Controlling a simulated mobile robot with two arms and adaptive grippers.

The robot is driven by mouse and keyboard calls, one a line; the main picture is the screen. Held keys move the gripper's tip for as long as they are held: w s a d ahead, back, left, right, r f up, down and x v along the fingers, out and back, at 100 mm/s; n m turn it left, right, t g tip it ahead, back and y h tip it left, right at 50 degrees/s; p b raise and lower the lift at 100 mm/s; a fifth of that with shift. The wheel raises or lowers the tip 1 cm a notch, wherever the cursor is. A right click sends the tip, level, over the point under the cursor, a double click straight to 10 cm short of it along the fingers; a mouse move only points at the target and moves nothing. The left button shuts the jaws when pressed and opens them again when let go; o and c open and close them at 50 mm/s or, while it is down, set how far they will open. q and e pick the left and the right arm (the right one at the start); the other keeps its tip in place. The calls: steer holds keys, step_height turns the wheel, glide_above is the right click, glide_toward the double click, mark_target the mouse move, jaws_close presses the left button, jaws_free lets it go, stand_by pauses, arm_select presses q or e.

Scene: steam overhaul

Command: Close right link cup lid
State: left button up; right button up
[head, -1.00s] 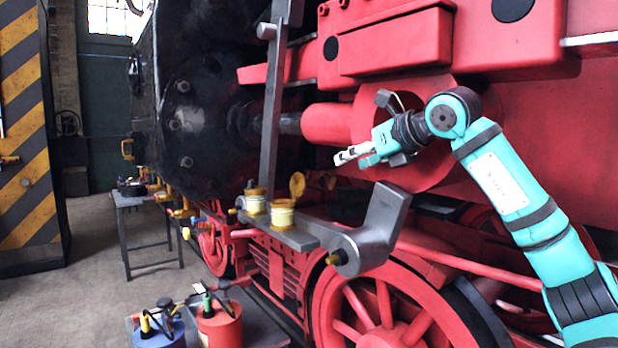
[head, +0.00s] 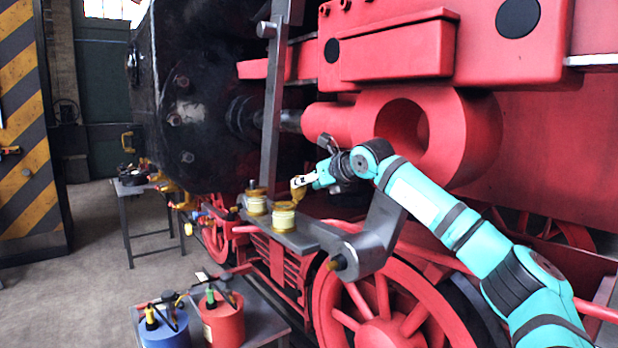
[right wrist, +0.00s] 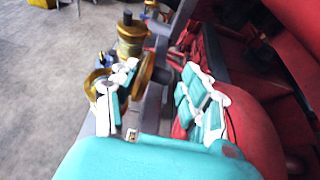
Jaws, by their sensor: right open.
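The right link cup (head: 284,218) is a cream cup with brass rims on the grey link arm. Its brass lid (head: 299,188) stands up, open, at the cup's right side. My right gripper (head: 311,180) is beside the lid, at its right in the head view. In the right wrist view my right gripper (right wrist: 160,88) has its fingers spread apart. The lid (right wrist: 146,76) shows edge-on between them, close to the left finger; I cannot tell if they touch. That finger partly hides the cup's rim. My left gripper is not in view.
The left link cup (head: 256,205) stands beside it with its lid down. A tall grey bar (head: 272,110) rises behind the cups. The red cylinder (head: 480,135) is above my right arm. A blue can (head: 165,332) and a red can (head: 223,322) stand on a low table.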

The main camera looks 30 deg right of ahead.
mark_target(297, 177)
steer(key=shift+c, duration=0.3)
jaws_close()
steer(key=shift+a+r+n+h+b, duration=0.2)
steer(key=shift+a+n+h+b, duration=0.15)
steer(key=shift+n+h+b, duration=0.25)
stand_by(0.4)
steer(key=shift+a+r+n+h+b, duration=0.15)
steer(key=shift+a+n+h+b, duration=0.4)
steer(key=shift+b, duration=0.3)
steer(key=shift+s+a+r+n+t+h+b, duration=0.1)
steer(key=shift+a+n+t+h+b, duration=0.35)
steer(key=shift+n+b, duration=0.45)
steer(key=shift+a+r+n+b, duration=0.15)
steer(key=shift+a+n+b, duration=0.2)
steer(key=shift+n+b, duration=0.15)
stand_by(0.3)
